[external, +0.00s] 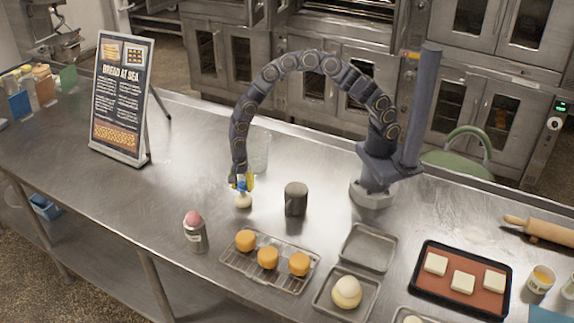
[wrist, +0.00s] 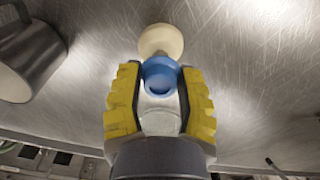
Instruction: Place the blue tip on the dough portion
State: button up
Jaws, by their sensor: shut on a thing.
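My gripper (external: 241,184), with yellow fingers, points down over the table left of the dark mug. In the wrist view my gripper (wrist: 160,100) is shut on a blue tip (wrist: 160,76). A cream rounded piece (wrist: 161,40) shows just beyond the blue tip; it also shows below my fingers in the external view (external: 243,201). I cannot tell whether it is joined to the tip or only touching it. A pale dough portion (external: 346,291) sits on a small metal tray (external: 325,306) at the front, right of and apart from my gripper.
A dark mug (external: 296,199) stands close by and shows in the wrist view (wrist: 30,52). A clear glass (external: 259,150) is behind my gripper. A pink-topped can (external: 194,232) and a rack (external: 288,282) with orange cakes are in front. An empty tray (external: 368,248) lies behind the dough tray.

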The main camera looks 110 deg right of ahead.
aim_at(241, 182)
jog(key=shift+f, duration=0.1)
jog(key=o, duration=0.8)
jog(key=shift+c, duration=0.2)
notch_tip(241, 182, up, 12)
jog(key=s+a+r+n, duration=0.4)
jog(key=s+r+n, duration=0.1)
jog(key=r+n, duration=0.1)
jog(key=s+a+r+n, duration=0.2)
jog(key=s+r+n, duration=0.1)
jog(key=s+n, duration=0.6)
jog(key=s+a+r+n+g, duration=0.1)
jog(key=s+a+r+n, duration=0.1)
jog(key=s+n, duration=0.7)
jog(key=s+r, duration=0.1)
jog(key=s, duration=0.7)
jog(key=shift+a+r+g, duration=0.15)
jog(key=shift+a+g, duration=0.05)
jog(key=shift+g, duration=0.1)
